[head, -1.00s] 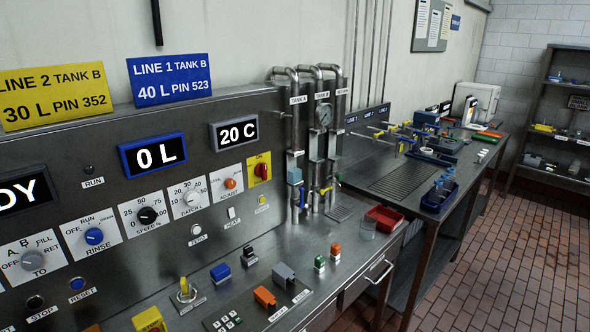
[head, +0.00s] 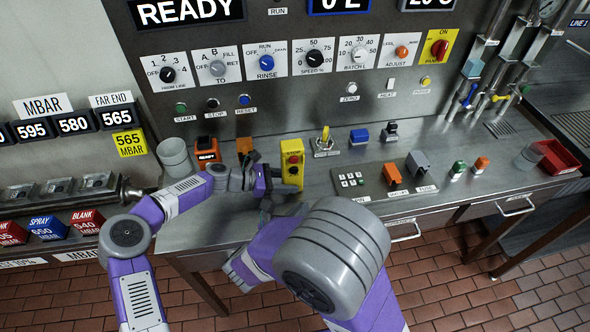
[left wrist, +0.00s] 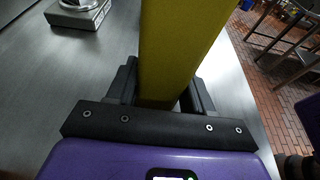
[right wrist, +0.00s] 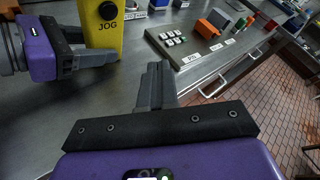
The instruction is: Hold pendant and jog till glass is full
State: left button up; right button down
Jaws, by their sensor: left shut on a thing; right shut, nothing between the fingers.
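The yellow pendant (head: 291,172) has a red button near its top and stands upright at the counter's front. My left gripper (head: 272,174) is shut on it from the left. The pendant fills the middle of the left wrist view (left wrist: 177,50), between the fingers. The right wrist view shows its black button marked JOG (right wrist: 107,12).
The red tray (head: 560,158) is at the counter's right end. A keypad block (head: 350,181) with orange and grey covers lies right of the pendant. A yellow-handled lever (head: 325,142) stands behind. The display (head: 187,10) reads READY. Pipes with taps (head: 470,93) rise at the right.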

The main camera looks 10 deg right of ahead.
jog(key=w, duration=0.8)
jog(key=shift+w, duration=0.2)
jog(key=shift+w, duration=0.15)
dwell(1.8)
jog(key=shift+w, duration=0.25)
jog(key=shift+w, duration=0.45)
dwell(0.6)
jog(key=shift+s, duration=0.1)
dwell(2.2)
jog(key=shift+s, duration=0.8)
jog(key=shift+s, duration=0.1)
jog(key=shift+s, duration=2.4)
